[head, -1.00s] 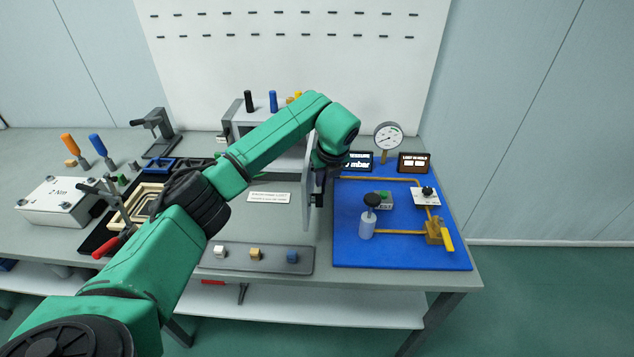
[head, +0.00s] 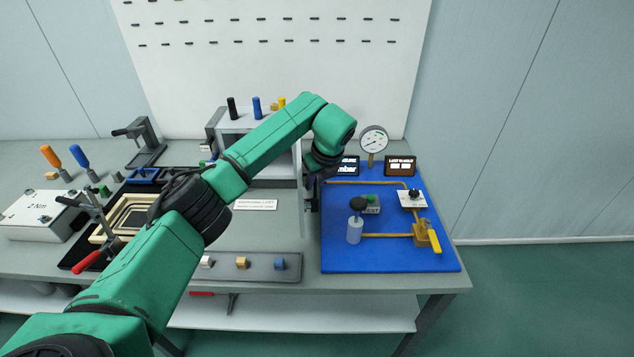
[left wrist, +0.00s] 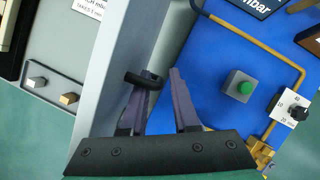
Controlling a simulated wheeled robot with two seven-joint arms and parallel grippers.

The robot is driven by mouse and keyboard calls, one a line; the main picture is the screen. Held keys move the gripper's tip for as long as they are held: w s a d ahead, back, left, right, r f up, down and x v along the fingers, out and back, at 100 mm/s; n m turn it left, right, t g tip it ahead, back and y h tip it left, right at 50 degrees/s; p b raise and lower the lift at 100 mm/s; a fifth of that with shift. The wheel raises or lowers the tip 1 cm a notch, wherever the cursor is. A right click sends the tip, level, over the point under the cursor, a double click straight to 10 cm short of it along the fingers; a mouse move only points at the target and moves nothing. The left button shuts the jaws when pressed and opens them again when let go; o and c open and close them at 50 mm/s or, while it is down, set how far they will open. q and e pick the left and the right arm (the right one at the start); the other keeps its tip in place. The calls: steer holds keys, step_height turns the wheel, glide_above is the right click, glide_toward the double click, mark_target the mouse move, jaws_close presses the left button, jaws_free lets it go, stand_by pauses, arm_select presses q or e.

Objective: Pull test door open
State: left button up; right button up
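The test door is a flat grey panel. It fills the left-middle of the left wrist view (left wrist: 112,75) and stands swung out, almost edge-on, in the head view (head: 304,217). A black loop handle (left wrist: 143,79) is on its right face. My left gripper (left wrist: 163,78) is at this handle, also seen in the head view (head: 314,200). Its two purple-grey fingers are apart, and the left one appears to be inside or behind the loop. The grey cabinet (head: 233,125) behind is partly hidden by my arm. My right gripper is not in view.
Right of the door lies a blue board (head: 390,258) with a green button (left wrist: 244,88), yellow pipes and a valve. A grey strip with small cubes (head: 290,268) lies at the bench front. A white box (head: 40,214) is far left.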

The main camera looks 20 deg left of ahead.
arm_select(q)
steer(key=shift+r, duration=0.2)
steer(key=shift+r, duration=0.25)
steer(key=b+v, duration=0.2)
steer(key=v, duration=1.1)
steer(key=shift+d+r, duration=0.15)
steer(key=shift+r, duration=0.2)
steer(key=shift+s, duration=0.2)
